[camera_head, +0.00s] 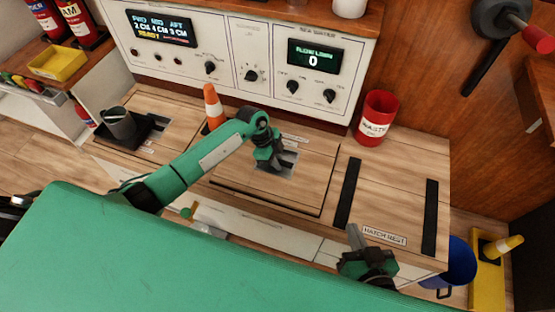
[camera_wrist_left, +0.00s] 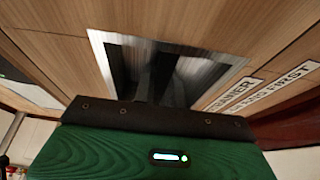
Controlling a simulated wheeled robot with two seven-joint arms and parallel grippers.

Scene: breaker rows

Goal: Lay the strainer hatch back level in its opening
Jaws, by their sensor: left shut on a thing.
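The strainer hatch (camera_head: 235,178) is a wooden panel in the middle of the counter top, with a dark line along its right and front edges. I cannot tell whether it sits fully level. Its square metal handle recess (camera_head: 290,160) also shows in the left wrist view (camera_wrist_left: 97,42), beside white labels. My left gripper (camera_head: 270,165) reaches down from the left and is shut at this recess, on the hatch's handle; the fingers hide the grip itself. My right gripper (camera_head: 356,240) is by the counter's front edge, near the hatch rest label; its fingers are unclear.
Two black strips (camera_head: 347,193) of the hatch rest lie bare at right. A dark cylinder (camera_head: 120,124) stands at left. A blue bucket (camera_head: 459,262) is on the floor at right.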

